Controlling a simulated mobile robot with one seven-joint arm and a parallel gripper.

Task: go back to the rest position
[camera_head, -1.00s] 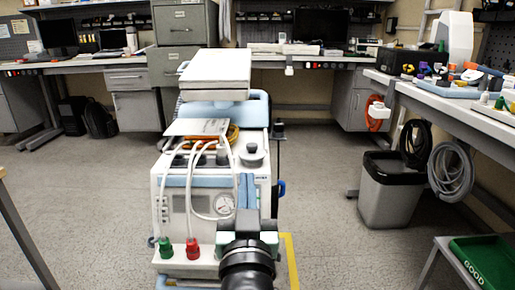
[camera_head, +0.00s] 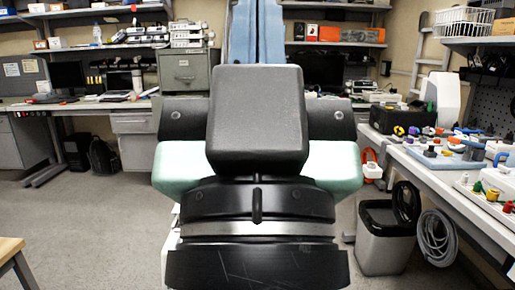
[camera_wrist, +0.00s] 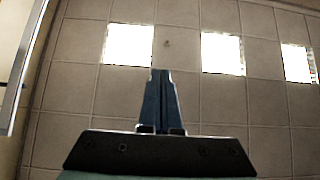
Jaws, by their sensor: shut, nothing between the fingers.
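My gripper (camera_wrist: 160,76) is shut and empty in the wrist view, its two blue fingers together. Behind them the wrist view shows a tiled ceiling (camera_wrist: 180,112) with bright light panels, so the gripper points upward. In the head view my gripper's blue fingers (camera_head: 256,40) rise past the top edge, and their tips are out of frame. My dark wrist and pale green hand fill the middle of the head view, close to the camera. They hide nearly all of the white pump machine.
A grey bin (camera_head: 384,238) with a black liner stands on the floor at the right. The right workbench (camera_head: 425,172) holds tools and coloured parts. A grey cabinet (camera_head: 182,70) and benches line the back.

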